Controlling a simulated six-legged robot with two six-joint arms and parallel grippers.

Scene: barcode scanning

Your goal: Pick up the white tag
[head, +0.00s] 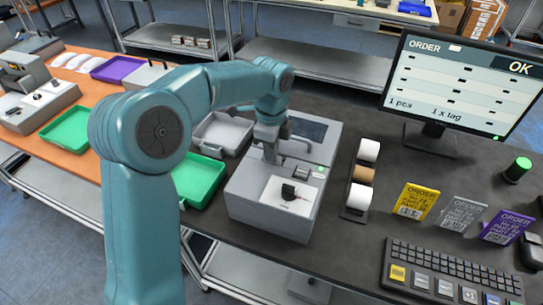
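A flat white piece (294,206), which looks like the white tag, lies on the front top of a grey printer-like machine (262,210). A small black part (288,191) sits on or over it. My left gripper (271,156) points down over the rear part of this machine, behind the white piece and apart from it. Its fingers are small and partly hidden by its own wrist, so I cannot tell how far they are open. I see nothing held in it. My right gripper is not in view.
A monitor (458,85) reads "1 pcs 1 x tag" and OK. Label rolls (361,197), yellow (416,201), grey and purple order cards, and a keyboard (452,272) stand to the right. Green (196,184) and grey (222,135) trays lie left of the machine.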

